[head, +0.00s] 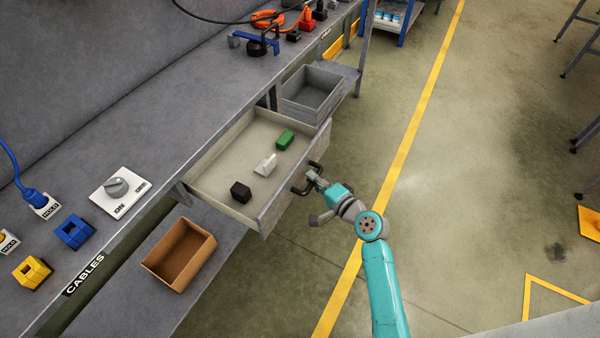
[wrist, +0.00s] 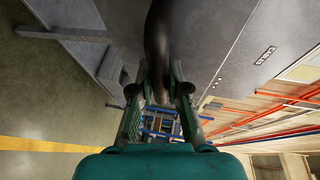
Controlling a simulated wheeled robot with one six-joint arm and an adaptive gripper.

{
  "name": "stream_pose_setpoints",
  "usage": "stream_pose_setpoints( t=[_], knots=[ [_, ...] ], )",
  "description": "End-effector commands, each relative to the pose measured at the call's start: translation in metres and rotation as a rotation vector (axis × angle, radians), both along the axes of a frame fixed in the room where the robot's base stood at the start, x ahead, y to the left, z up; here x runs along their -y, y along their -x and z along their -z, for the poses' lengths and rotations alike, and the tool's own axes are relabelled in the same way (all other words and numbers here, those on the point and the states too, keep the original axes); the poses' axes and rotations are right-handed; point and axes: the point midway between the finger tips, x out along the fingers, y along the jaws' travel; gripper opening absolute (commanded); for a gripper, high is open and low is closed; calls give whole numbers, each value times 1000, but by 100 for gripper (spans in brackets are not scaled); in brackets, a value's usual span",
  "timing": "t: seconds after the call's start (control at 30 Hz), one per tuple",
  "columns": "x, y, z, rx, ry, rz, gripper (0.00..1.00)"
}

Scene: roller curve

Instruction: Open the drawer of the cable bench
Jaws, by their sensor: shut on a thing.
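The cable bench (head: 150,125) runs along the left, with a "CABLES" label on its front edge. Its drawer (head: 215,202) is pulled out from under the top. In the drawer lie a black block (head: 240,191), a white piece (head: 265,165) and a green block (head: 285,140). My gripper (head: 313,178) is at the drawer's front and shut on its dark handle (head: 299,186). In the wrist view my gripper's fingers (wrist: 160,85) stand on both sides of a dark bar, the handle.
A brown open box (head: 180,253) sits on the lower shelf and a grey bin (head: 312,93) beyond the drawer. A rotary switch (head: 117,187) and blue and yellow blocks are on the bench. The floor (head: 450,190) to the right is mostly clear.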

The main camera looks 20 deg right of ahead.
Motion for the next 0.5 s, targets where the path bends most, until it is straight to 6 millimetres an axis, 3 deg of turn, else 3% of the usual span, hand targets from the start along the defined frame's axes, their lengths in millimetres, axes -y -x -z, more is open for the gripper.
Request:
stream_pose_setpoints(
  t=[0.2,0.5],
  knots=[
    [10,14,1,-1,0,2,0],
    [12,16,1,-1,0,0,0]
  ],
)
